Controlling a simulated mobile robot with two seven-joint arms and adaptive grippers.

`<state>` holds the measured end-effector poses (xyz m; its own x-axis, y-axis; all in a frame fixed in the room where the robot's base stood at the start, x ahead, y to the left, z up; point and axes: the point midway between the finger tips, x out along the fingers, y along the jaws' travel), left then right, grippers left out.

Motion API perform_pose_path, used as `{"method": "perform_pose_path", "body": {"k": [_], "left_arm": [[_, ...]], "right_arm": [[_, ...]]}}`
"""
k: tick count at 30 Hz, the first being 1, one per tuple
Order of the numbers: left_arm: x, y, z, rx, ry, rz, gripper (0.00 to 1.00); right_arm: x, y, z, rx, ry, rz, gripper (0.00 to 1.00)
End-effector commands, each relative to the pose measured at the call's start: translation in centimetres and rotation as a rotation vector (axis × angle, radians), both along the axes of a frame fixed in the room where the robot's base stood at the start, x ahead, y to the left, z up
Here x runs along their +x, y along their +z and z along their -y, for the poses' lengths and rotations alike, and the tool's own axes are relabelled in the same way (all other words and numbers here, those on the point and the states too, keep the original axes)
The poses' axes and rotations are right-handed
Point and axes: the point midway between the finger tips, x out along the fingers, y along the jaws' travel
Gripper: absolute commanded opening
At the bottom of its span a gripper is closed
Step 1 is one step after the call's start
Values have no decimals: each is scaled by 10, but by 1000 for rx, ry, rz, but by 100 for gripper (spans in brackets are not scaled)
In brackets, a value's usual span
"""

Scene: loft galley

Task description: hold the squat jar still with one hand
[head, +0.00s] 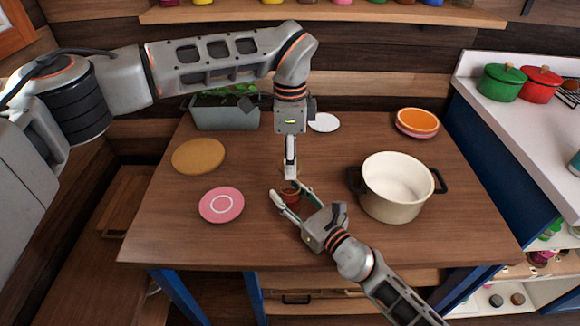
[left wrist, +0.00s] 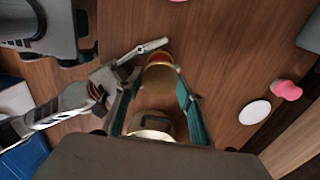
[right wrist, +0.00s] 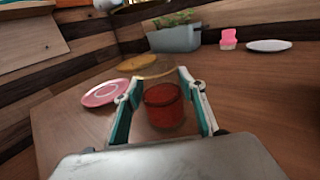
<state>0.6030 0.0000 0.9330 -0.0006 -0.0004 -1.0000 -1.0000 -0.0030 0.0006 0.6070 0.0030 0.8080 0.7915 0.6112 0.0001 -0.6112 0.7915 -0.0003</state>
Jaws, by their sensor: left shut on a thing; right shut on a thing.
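The squat jar (head: 291,197) is small and red-brown and stands on the wooden table near its middle. In the right wrist view the red jar (right wrist: 163,107) is upright between the fingers of my right gripper (head: 290,190), which is shut on it from the front right. My left gripper (head: 290,177) points down from above the jar. In the left wrist view its fingers are closed on a round tan piece (left wrist: 162,80) that looks like a lid, with the jar's orange-red rim partly showing past it. I cannot tell whether that piece touches the jar.
A cream pot (head: 385,205) with dark handles stands to the right. A pink plate (head: 221,205) and a round tan mat (head: 198,156) lie to the left. A grey planter (head: 228,116), white plate (head: 323,122) and orange plate (head: 416,120) are at the back.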

Motion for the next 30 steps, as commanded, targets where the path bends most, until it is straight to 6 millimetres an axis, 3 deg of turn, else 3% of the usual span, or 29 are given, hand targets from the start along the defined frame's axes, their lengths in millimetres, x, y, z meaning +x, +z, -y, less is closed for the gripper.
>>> {"method": "perform_pose_path", "body": {"k": [7,8,10,23,30], "left_arm": [[0,4,0,0,0,-1,12],[0,4,0,0,0,-1,12],[0,4,0,0,0,-1,12],[0,4,0,0,0,-1,12],[0,4,0,0,0,-1,12]], "right_arm": [[0,-1,0,-1,0,-1,0],[0,-1,0,-1,0,-1,43],[0,-1,0,-1,0,-1,60],[-4,-1,4,-1,0,-2,60],[-36,-2,28,-2,0,-2,60]]}}
